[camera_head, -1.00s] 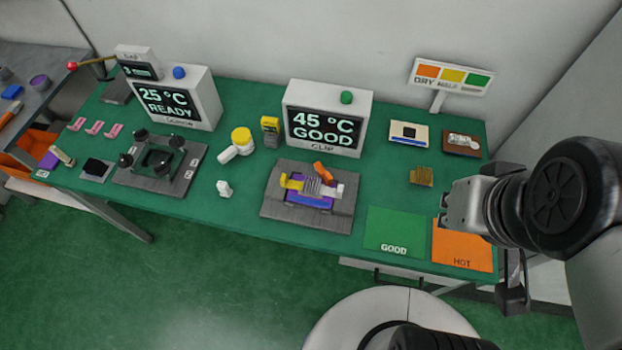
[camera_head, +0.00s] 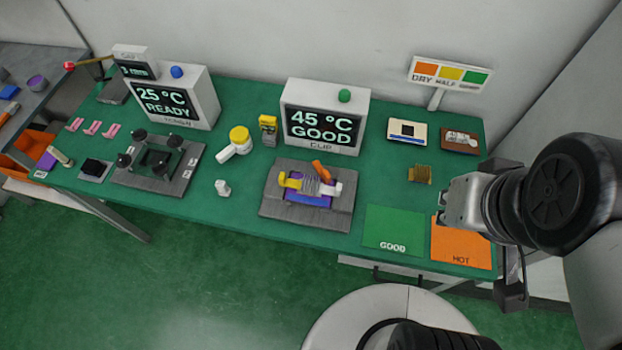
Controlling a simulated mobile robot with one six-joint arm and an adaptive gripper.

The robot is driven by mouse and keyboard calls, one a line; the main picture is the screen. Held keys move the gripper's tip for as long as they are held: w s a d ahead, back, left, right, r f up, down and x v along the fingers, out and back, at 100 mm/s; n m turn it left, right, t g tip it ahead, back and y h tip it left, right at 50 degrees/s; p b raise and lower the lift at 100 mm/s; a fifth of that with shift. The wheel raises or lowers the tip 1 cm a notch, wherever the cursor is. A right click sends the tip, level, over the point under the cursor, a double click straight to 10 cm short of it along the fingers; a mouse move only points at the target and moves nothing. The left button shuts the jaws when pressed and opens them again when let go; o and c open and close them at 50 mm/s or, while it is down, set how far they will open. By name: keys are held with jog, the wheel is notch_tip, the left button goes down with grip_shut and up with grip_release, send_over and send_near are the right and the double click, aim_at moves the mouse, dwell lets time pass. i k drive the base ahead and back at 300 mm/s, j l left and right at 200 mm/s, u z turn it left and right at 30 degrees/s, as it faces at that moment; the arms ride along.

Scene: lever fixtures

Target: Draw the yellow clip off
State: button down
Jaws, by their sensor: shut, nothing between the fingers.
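The yellow clip (camera_head: 291,181) sits at the left end of the clip fixture, on a grey base plate (camera_head: 330,215) in the middle of the table. Beside it on the same fixture are a ribbed grey block (camera_head: 312,187), an orange lever (camera_head: 321,171) and a white end piece (camera_head: 340,189). Purple and blue parts lie under them. My gripper (camera_head: 445,208) is at the right, above the orange HOT mat, well away from the clip. Its fingers point left and it is shut and empty. The clip's underside is hidden.
A screen box reading 45 °C GOOD (camera_head: 323,125) stands behind the fixture. A green GOOD mat (camera_head: 393,231) and an orange HOT mat (camera_head: 460,249) lie at front right. A brass finned block (camera_head: 420,174) sits behind them. A small white piece (camera_head: 222,188) lies left of the fixture.

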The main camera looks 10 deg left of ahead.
aim_at(282, 181)
jog(key=j+u, duration=0.1)
jog(key=u, duration=0.55)
jog(key=j+u, duration=0.15)
jog(key=u, duration=0.2)
